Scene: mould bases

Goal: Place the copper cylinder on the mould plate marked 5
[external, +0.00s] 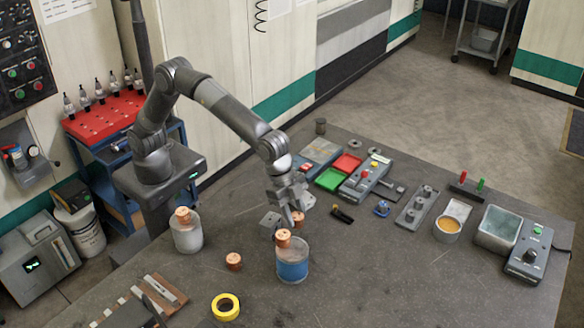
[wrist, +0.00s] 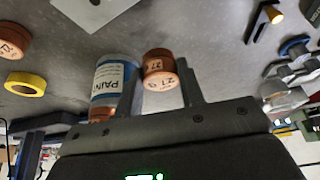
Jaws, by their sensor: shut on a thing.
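My gripper (external: 286,215) is shut on a copper cylinder (external: 298,219), held above the table just behind the blue-labelled can. In the wrist view the gripper (wrist: 160,88) has one finger on each side of the copper cylinder (wrist: 158,66), whose pale markings seem to include 27. Other copper cylinders stand on the blue-labelled can (external: 283,238), on the white can (external: 184,215) and on the table (external: 233,261). I cannot make out a plate marked 5 in either view.
The blue-labelled can (external: 292,268) stands close to my gripper, and a white can (external: 187,238) stands to its left. A yellow tape roll (external: 226,306) lies in front. A grey plate with posts (external: 417,207) and red and green trays (external: 331,179) lie to the right. The front right table is bare.

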